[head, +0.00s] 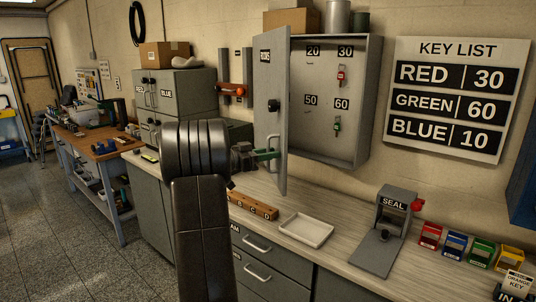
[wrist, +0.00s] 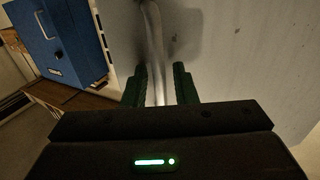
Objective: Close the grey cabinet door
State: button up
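The grey cabinet (head: 368,110) hangs on the wall, and its door (head: 270,80) stands wide open at the left, swung out into the room. The door's outer face shows a ROOMS label and a dark knob (head: 273,105). My gripper (head: 268,155) is at the lower part of the door, its green fingers overlapping the door in the head view. In the wrist view my gripper (wrist: 160,85) has its two fingers apart in front of a grey surface, with a pale vertical strip visible between them. I cannot tell whether the fingers touch the door.
A red key (head: 340,75) and a green key (head: 337,125) hang inside the cabinet. Below on the counter are a wooden block (head: 252,206), a white tray (head: 306,230), the SEAL device (head: 390,225) and several coloured bins (head: 455,244). A blue box (wrist: 65,40) shows in the wrist view.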

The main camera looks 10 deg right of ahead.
grip_shut()
jog(key=shift+s+d+f+b, duration=0.1)
jog(key=shift+d+f+b, duration=0.05)
jog(key=shift+d+b, duration=0.4)
jog(key=w+d+n+t+y+b, duration=0.1)
jog(key=d+b, duration=0.5)
jog(key=d, duration=0.8)
jog(key=w+d+n+t+y+b, duration=0.1)
jog(key=w+d+n+t+b, duration=0.2)
jog(key=d, duration=1.1)
jog(key=w+t+b, duration=0.2)
jog(key=w+t, duration=0.1)
jog(key=shift+w+r+n+y+b, duration=0.15)
jog(key=shift+r+n+y+b, duration=0.15)
jog(key=shift+n+y+b, duration=0.1)
